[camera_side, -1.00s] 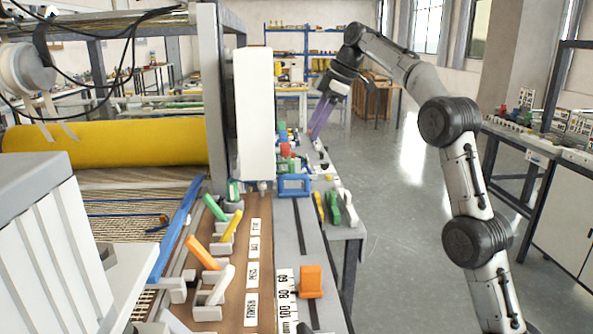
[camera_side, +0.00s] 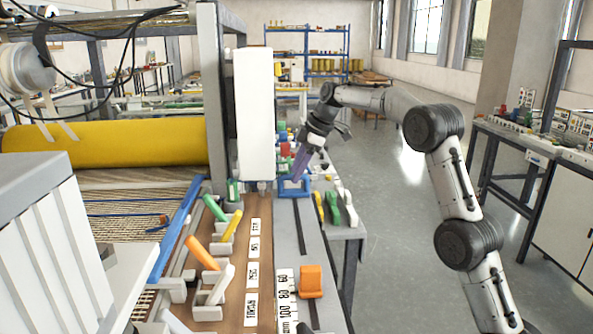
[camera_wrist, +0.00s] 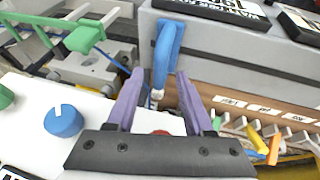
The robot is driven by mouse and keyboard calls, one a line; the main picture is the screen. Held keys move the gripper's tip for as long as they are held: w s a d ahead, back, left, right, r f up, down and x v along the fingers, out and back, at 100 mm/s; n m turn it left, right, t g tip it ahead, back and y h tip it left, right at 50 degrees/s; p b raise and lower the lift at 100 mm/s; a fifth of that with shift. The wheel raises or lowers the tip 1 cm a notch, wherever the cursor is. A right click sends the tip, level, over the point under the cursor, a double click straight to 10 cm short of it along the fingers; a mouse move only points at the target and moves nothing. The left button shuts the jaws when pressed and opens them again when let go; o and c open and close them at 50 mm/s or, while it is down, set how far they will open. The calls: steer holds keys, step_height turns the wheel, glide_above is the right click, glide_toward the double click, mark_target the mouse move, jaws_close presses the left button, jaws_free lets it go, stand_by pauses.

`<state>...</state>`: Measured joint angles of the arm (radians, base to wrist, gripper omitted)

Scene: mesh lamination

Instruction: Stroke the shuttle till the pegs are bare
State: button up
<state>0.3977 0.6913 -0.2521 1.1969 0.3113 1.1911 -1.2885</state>
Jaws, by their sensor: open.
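My gripper (camera_side: 298,168) has two purple fingers and points down at a blue frame-shaped handle (camera_side: 290,188) on the grey rail. In the wrist view the fingers (camera_wrist: 160,76) are apart, with the blue handle (camera_wrist: 167,50) between or just beyond their tips; contact cannot be told. An orange block (camera_side: 311,281) sits on the rail beside a numbered scale (camera_side: 286,292). Green (camera_side: 214,208), yellow (camera_side: 232,226), orange (camera_side: 202,253) and white (camera_side: 222,284) levers stand on the brown panel (camera_side: 262,215). I cannot tell which part is the shuttle or which are pegs.
A tall white housing (camera_side: 253,115) stands left of my gripper. Small green and white tools (camera_side: 340,207) lie on the side ledge. A yellow roll (camera_side: 105,143) and mesh bed (camera_side: 115,225) lie left.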

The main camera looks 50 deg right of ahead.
steer(key=shift+w+f, duration=0.1)
steer(key=shift+f, duration=0.15)
jaws_close()
stand_by(1.4)
